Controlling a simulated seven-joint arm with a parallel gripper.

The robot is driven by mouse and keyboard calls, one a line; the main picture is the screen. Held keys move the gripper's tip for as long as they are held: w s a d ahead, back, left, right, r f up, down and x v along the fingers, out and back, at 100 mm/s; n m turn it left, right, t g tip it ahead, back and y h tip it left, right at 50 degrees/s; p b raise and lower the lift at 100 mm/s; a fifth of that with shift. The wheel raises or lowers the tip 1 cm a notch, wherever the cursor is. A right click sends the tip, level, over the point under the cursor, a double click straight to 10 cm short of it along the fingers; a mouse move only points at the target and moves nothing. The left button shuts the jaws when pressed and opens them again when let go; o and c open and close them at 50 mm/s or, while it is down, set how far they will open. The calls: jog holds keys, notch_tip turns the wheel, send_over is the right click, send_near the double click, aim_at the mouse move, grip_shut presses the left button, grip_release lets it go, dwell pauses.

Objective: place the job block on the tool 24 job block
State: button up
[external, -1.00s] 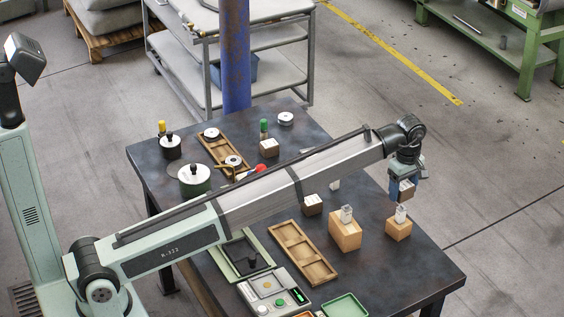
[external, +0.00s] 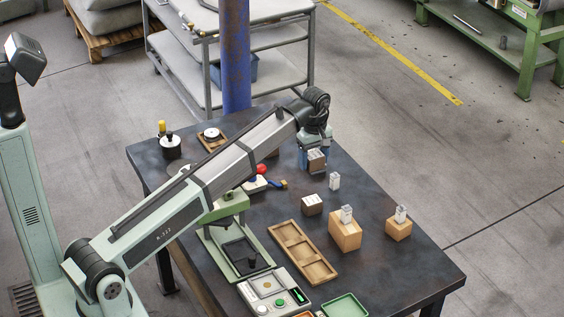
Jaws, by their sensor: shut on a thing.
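My gripper (external: 314,153) is shut on a small dark brown block with a pale top (external: 317,162), held in the air over the back right part of the table. The held block looks about level. A similar dark block with a pale top (external: 312,205) stands on the table nearer the camera. Two tan wooden blocks, a larger one (external: 345,234) and a smaller one (external: 398,230), stand to the right, each with a small metal piece on top. I cannot read any number, so I cannot tell which is the tool 24 job block.
A small upright metal piece (external: 334,181) stands near the gripper. An empty wooden tray (external: 303,252), a green press (external: 229,206) and a button box (external: 274,290) stand nearer the front. My arm hides part of the table's back. The right of the dark table (external: 427,266) is clear.

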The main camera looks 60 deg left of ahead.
aim_at(312, 200)
notch_tip(312, 200, down, 13)
jog(key=shift+r, duration=0.1)
dwell(0.7)
jog(key=shift+f, duration=0.2)
jog(key=o, duration=1.1)
jog(key=shift+r, duration=0.15)
notch_tip(312, 200, up, 12)
jog(key=shift+r, duration=0.1)
